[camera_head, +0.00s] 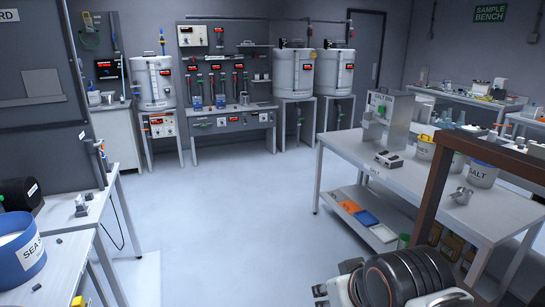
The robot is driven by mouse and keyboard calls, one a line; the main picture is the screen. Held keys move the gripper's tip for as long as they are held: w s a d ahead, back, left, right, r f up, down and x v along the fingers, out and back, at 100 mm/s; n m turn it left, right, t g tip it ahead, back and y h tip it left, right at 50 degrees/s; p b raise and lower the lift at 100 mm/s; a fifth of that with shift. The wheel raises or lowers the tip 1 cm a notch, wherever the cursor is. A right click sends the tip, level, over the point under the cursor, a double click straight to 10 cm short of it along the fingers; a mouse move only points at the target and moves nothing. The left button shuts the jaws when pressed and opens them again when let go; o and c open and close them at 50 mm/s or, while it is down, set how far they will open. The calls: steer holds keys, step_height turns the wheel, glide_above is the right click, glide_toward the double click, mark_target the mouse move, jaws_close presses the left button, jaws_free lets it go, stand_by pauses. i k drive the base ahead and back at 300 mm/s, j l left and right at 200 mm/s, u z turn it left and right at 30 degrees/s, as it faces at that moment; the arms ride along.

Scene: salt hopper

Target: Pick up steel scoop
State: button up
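My arm shows folded at the bottom edge, right of centre, with dark rounded joints. What may be my gripper (335,287) shows at the left side of these joints, partly cut off by the frame. It is well apart from the metal vessel. Its fingers cannot be made out clearly, and I see nothing held in it.
The right-hand table (400,178) also bears a steel hopper box (388,118), a small device (389,159) and a yellow-marked tub (425,149). A brown post and beam (437,180) crosses in front of it. A blue SEA SALT tub (22,250) stands at left. The middle floor is clear.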

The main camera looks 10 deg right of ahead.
mark_target(462, 195)
steer(key=i, duration=0.6)
steer(key=i+j+z, duration=0.15)
steer(key=i, duration=1.05)
steer(key=i+l+z, duration=0.1)
steer(key=i+z, duration=0.15)
steer(key=z, duration=0.25)
steer(key=i+z, duration=0.25)
steer(key=z, duration=0.2)
steer(key=i+j+z, duration=0.15)
steer(key=z, duration=0.35)
steer(key=i+j+z, duration=0.2)
steer(key=z, duration=0.3)
steer(key=i+j+z, duration=0.1)
steer(key=i+z, duration=0.3)
steer(key=i+j+z, duration=0.15)
steer(key=z, duration=0.25)
steer(key=i+j+z, duration=0.25)
steer(key=z, duration=0.15)
